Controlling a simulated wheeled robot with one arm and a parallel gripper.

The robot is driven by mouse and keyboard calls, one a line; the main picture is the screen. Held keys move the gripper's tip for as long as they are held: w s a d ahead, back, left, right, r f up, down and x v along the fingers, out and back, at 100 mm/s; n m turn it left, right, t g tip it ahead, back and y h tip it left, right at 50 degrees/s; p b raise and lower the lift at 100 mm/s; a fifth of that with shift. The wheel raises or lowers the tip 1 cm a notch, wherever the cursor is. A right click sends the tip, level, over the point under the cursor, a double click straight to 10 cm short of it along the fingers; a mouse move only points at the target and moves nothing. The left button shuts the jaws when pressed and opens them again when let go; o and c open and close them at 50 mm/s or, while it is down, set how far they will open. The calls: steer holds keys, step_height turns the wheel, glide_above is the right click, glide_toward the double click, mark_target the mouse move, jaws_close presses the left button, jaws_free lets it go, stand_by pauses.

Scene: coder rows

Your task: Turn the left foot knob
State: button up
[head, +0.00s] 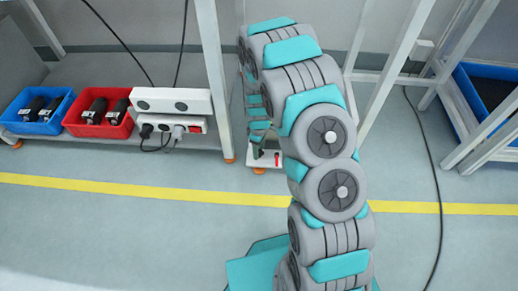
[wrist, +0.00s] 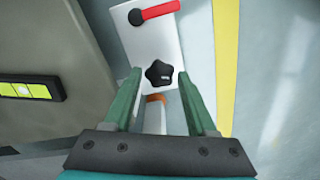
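The black star-shaped foot knob (wrist: 158,73) sits on a white plate (wrist: 187,48) in the wrist view. My gripper (wrist: 158,78) is open, with one green finger on each side of the knob in the picture. Gaps show between the knob and both fingertips; I cannot tell whether the tips are level with it or above it. A red lever with a black pivot (wrist: 137,17) is on the same plate, beyond the knob. In the head view, the white plate (head: 256,160) shows low by the frame's leg, and my arm and gripper hide much of it, including the knob.
A blue bin (head: 38,111) and a red bin (head: 98,113) stand on the lower shelf beside a white power unit (head: 171,101). A white frame post (head: 213,75) rises close to my arm. A black cable (head: 437,190) lies on the open floor at right.

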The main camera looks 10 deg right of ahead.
jaws_close()
steer(key=shift+n+p, duration=0.35)
steer(key=shift+n, duration=2.25)
steer(key=shift+o, duration=0.3)
jaws_free()
steer(key=shift+r, duration=3.9)
